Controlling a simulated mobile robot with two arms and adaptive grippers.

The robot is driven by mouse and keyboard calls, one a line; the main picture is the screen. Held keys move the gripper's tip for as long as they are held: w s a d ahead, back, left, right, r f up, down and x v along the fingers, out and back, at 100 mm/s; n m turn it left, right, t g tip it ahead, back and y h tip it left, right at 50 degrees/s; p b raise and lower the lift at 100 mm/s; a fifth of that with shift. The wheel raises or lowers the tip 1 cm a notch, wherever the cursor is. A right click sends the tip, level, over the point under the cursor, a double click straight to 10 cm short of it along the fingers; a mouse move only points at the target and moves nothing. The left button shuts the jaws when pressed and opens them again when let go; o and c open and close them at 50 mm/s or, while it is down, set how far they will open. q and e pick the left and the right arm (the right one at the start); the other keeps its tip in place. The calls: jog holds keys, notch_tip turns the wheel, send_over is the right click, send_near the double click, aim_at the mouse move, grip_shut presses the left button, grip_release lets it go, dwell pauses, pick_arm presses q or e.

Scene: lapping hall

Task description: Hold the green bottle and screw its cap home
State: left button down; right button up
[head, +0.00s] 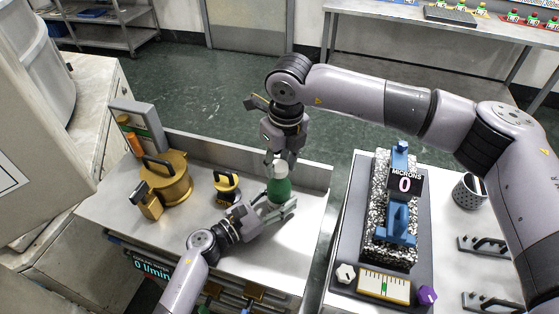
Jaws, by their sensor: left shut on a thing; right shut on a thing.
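The green bottle (281,190) stands upright on the left workbench (240,262), near its right end. Its upper part is pale, and the cap at its top is mostly hidden by my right gripper. My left gripper (272,209) reaches in from the lower left and is shut on the bottle's lower body. My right gripper (281,160) points down from above and is shut on the cap at the bottle's top. How far the cap sits down on the neck cannot be told.
A brass pot (168,182) and a smaller brass weight (226,187) with dark handles stand left of the bottle. On the right bench are a granite stand with a "MICRONS 0" display (405,185), a pen cup (469,192) and a yellow scale (384,287). A gap separates the benches.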

jog(key=shift+f, duration=0.55)
jog(key=m, duration=0.6)
jog(key=shift+a+m+h, duration=0.1)
jog(key=shift+m+h, duration=0.3)
jog(key=m, duration=0.3)
jog(key=shift+m, duration=0.3)
jog(key=m, duration=0.4)
jog(key=shift+h, duration=0.4)
jog(key=m, duration=0.8)
jog(key=shift+a+g+h, duration=0.1)
jog(key=shift+g+h, duration=0.2)
jog(key=m, duration=0.6)
jog(key=shift+w+m+g, duration=0.1)
jog(key=shift+m+g, duration=0.3)
